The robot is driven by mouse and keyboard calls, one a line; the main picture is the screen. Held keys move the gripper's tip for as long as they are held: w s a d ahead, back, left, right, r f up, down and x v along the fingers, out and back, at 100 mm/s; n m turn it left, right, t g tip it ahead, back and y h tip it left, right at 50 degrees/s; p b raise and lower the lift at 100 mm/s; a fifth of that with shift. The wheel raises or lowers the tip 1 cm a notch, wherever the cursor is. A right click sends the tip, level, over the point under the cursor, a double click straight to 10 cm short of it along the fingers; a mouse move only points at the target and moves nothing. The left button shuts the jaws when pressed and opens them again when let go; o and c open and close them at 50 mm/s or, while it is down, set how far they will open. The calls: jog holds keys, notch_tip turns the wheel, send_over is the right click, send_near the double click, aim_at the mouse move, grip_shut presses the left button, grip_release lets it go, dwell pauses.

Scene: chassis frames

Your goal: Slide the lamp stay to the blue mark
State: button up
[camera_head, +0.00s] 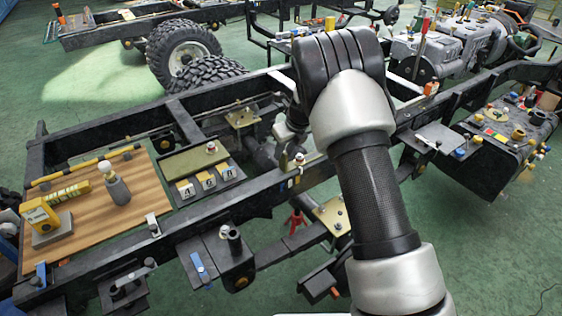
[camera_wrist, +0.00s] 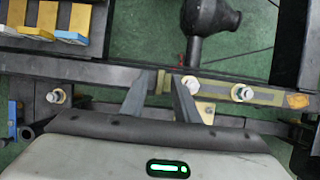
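My gripper (camera_wrist: 164,76) is over the dark frame rail in the wrist view, its two fingers apart. A small brass-coloured tab (camera_wrist: 161,82) shows between the fingertips, with a narrow dark gap beside it; I see no clear grip on it. It may be part of the lamp stay, but I cannot tell. A brass-coloured strip with bolts (camera_wrist: 226,90) lies along the rail to the right, with an orange patch (camera_wrist: 298,101) at its right end. A small blue patch (camera_head: 283,186) shows on the rail in the head view.
Numbered blocks (camera_head: 207,181) sit left of my gripper. A wooden board (camera_head: 141,205) holds a yellow tool (camera_head: 40,217) and a grey cylinder (camera_head: 118,190). Frame rails, brackets and a tank with caps (camera_head: 505,135) surround the arm. Green floor shows through the frame.

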aim_at(281, 167)
jog(key=x, duration=0.5)
jog(key=shift+w+f+b, duration=0.1)
jog(key=shift+f+b, duration=0.15)
jog(key=shift+b, duration=0.15)
grip_shut()
